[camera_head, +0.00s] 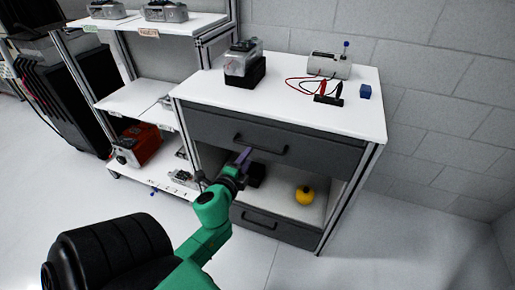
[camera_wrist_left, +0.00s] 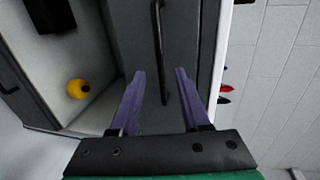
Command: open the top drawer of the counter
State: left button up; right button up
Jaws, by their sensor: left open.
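The white-topped counter (camera_head: 290,103) has a dark grey top drawer (camera_head: 311,144), which looks shut. Its black bar handle (camera_head: 261,148) is on the drawer front, and the handle also shows in the left wrist view (camera_wrist_left: 157,25). My left gripper (camera_head: 244,156) is open, with its purple fingers just in front of the drawer near the handle's left end. In the left wrist view the handle runs between the two fingertips (camera_wrist_left: 159,72). I cannot tell whether the fingers reach around it in depth. My right gripper is out of view.
Below the top drawer is an open shelf (camera_head: 285,205) with a yellow round object (camera_head: 305,195). A lower drawer (camera_head: 277,226) is under it. A shelf rack adjoins at left.

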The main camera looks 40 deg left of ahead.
aim_at(257, 147)
pick_arm(q)
jog(key=x, duration=0.8)
jog(key=shift+w, duration=0.2)
jog(key=shift+c, duration=0.4)
grip_shut()
jog(key=shift+s, duration=0.1)
dwell(0.4)
